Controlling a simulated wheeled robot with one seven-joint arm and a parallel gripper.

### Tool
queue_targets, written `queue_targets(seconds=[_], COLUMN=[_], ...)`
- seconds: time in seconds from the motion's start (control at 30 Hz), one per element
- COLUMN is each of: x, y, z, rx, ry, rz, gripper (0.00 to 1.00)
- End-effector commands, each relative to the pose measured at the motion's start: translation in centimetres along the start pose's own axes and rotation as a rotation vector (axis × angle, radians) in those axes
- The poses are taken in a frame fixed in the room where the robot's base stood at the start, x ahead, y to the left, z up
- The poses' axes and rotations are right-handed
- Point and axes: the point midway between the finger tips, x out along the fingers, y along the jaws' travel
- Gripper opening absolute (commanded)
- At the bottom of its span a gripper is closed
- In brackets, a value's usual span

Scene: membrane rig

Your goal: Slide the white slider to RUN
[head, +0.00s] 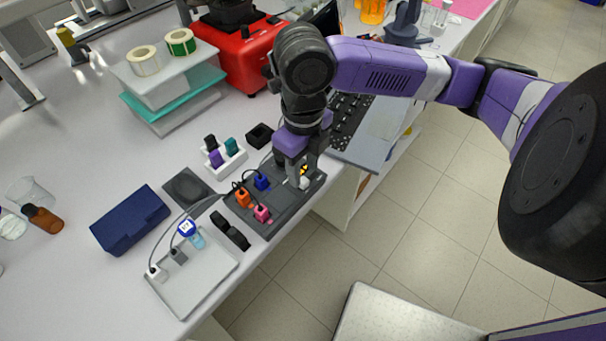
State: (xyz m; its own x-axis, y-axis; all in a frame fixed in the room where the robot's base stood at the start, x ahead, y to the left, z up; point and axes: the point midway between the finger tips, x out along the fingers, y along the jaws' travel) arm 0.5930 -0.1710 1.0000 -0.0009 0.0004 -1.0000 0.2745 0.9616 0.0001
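The rig is a dark grey panel (285,215) near the bench's front edge. It carries an orange plug (242,197), a blue plug (262,182) and a pink plug (262,213). A small white piece (304,184), likely the white slider, shows at the panel's right end, just below my gripper. My gripper (302,176) points down over that end, close to the white piece. I cannot tell whether its fingers touch the piece or how far apart they are. The RUN marking cannot be read; my gripper covers part of that area.
A laptop (375,135) lies close to the right of my gripper. A white rack (226,158) of coloured plugs and a black open box (260,135) stand behind the panel. A grey tray (205,285) with cabled parts is at front left. A blue case (130,220) lies farther left.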

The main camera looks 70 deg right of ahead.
Motion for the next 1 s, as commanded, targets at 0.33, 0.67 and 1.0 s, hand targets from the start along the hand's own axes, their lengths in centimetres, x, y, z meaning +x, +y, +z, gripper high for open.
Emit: queue_targets(seconds=[0.33,0.67,1.0], x=[3.2,3.3,3.2], y=[0.0,0.0,0.0], z=[0.0,0.0,0.0], rx=[0.002,0.002,0.002], ry=[-0.001,-0.001,-0.001], rz=[0.0,0.0,0.0], gripper=[0.4,0.24,0.0])
